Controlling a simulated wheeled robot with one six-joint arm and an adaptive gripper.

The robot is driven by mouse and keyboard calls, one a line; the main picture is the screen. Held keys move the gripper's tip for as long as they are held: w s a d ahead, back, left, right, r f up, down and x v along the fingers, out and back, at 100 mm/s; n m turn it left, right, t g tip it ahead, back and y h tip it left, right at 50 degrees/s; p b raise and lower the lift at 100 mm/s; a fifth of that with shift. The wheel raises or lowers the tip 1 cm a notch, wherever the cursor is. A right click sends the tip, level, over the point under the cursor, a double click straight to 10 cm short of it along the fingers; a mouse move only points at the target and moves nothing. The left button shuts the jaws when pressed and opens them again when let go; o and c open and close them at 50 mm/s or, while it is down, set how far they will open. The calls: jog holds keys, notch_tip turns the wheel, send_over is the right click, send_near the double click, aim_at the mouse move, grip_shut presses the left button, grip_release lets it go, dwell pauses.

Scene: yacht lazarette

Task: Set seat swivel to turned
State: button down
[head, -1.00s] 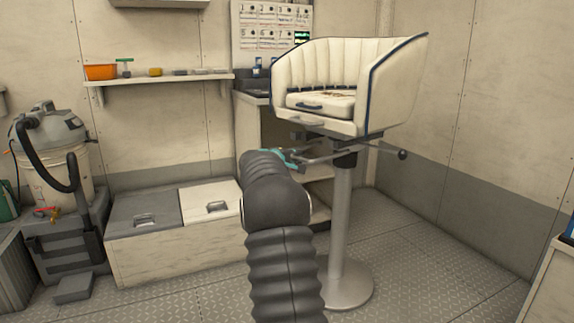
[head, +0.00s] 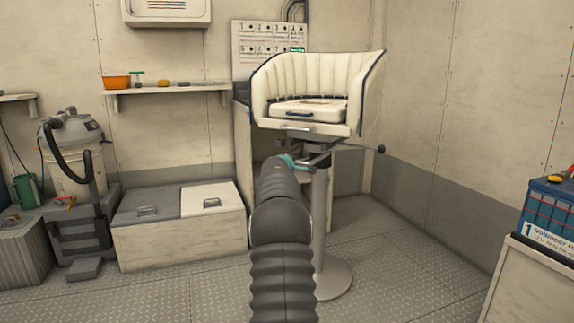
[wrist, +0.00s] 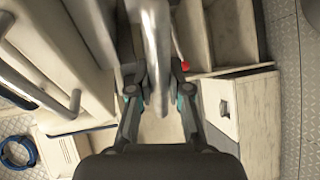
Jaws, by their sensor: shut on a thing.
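The cream pedestal seat (head: 312,82) with dark blue piping has its front towards me, angled slightly left in the head view. It stands on a grey metal post (head: 321,225). Under it a thin lever ends in a dark knob (head: 381,149) on the right. My gripper (head: 300,163) is at the underside of the seat, largely hidden by my arm. In the wrist view my gripper (wrist: 158,85) is shut on a grey metal bar (wrist: 156,35) between its fingers. A red knob (wrist: 186,66) shows beside the right finger.
A low locker (head: 180,243) with two lids stands left of the post. A vacuum (head: 75,150) and bins are further left. A shelf unit (head: 244,140) is close behind the seat. A blue battery (head: 550,215) sits on a cabinet at the right. Floor right of the post is clear.

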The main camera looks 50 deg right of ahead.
jog(key=shift+s, duration=0.1)
jog(key=shift+f, duration=0.1)
jog(key=c, duration=1.1)
grip_release()
jog(key=shift+s, duration=0.15)
jog(key=shift+a, duration=0.15)
jog(key=v, duration=1.1)
jog(key=shift+s+a+r, duration=0.2)
jog(key=shift+a, duration=0.15)
